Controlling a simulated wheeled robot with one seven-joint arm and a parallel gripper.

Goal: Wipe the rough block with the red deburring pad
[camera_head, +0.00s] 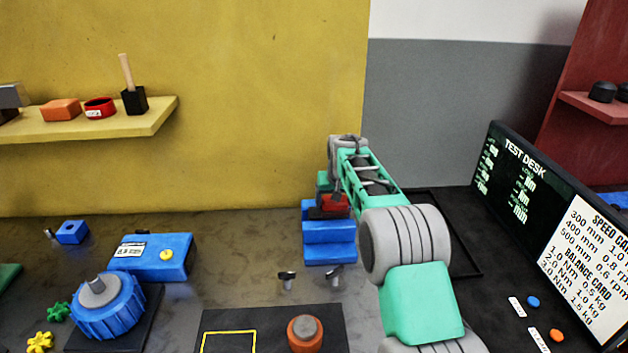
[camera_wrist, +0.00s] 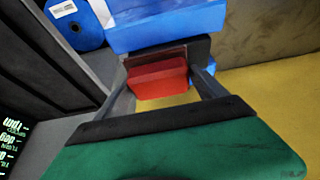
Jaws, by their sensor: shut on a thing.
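The red deburring pad (camera_wrist: 160,80) sits between the two fingers of my gripper (camera_wrist: 160,72), which is shut on it. In the head view the red pad (camera_head: 335,203) shows at the end of my arm, just above a stepped blue fixture (camera_head: 328,254). A dark block (camera_wrist: 199,48), which looks like the rough block, lies right behind the pad against the blue fixture (camera_wrist: 165,27). The dark block (camera_head: 316,213) is mostly hidden in the head view. The pad seems to be at its face; I cannot tell whether they touch.
A black plate with an orange knob (camera_head: 305,334) is nearer. A blue box (camera_head: 152,257) and round blue part (camera_head: 108,306) are left. A test desk screen (camera_head: 527,190) stands right. The yellow wall is close behind.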

